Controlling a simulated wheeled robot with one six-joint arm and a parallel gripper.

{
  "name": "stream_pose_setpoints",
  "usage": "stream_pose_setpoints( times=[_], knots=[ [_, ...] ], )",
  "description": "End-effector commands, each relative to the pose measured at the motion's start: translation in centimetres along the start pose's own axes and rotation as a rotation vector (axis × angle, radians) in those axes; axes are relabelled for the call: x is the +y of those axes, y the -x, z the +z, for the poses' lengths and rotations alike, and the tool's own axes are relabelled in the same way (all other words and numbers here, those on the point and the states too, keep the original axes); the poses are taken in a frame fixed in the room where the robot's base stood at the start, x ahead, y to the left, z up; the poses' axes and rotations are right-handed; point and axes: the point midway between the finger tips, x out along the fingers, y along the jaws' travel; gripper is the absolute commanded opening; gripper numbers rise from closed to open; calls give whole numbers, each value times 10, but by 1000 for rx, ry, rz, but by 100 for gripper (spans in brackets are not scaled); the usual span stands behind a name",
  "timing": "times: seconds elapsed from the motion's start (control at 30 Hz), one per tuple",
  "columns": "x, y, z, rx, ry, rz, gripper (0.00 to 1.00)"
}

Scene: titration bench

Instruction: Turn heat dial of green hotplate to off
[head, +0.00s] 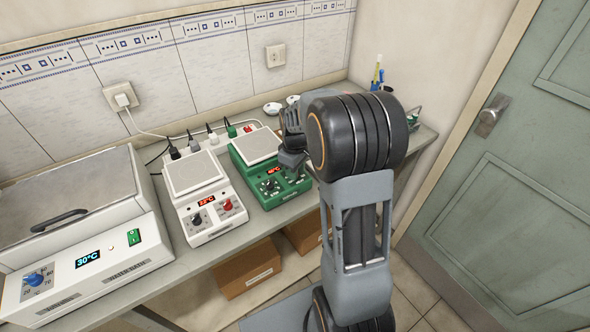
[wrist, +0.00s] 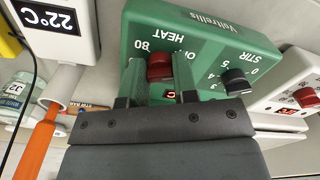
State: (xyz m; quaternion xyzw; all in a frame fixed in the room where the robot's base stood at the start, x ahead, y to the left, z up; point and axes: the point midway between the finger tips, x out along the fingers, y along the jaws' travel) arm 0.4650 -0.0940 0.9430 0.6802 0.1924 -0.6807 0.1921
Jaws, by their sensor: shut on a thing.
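The green hotplate (head: 245,163) stands on the bench between the white hotplate and my arm. In the head view its lit red display and black dial (head: 269,186) show, and my gripper (head: 291,160) covers its right front. In the wrist view the green panel (wrist: 215,28) appears turned around, with HEAT and STIR labels. The red heat dial (wrist: 160,67) sits between the two fingers of my gripper (wrist: 160,78), which is shut on it. The black stir dial (wrist: 236,82) is to the right, clear of the fingers. The dial's pointer is hidden.
A white hotplate (head: 195,175) with black and red dials stands left of the green one. A water bath (head: 80,260) is farther left. Cables and plugs run behind the hotplates. An orange object (wrist: 38,145) and a yellow device (wrist: 8,40) show at left in the wrist view.

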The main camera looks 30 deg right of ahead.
Motion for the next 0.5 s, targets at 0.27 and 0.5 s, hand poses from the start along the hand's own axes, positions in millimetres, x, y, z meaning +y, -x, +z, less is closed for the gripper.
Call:
stream_pose_setpoints(
  times=[0.27, 0.5],
  knots=[
    [0, 1, -1, 5, 124, 3, 3],
    [0, 1, -1, 5, 169, 3, 3]
  ],
)
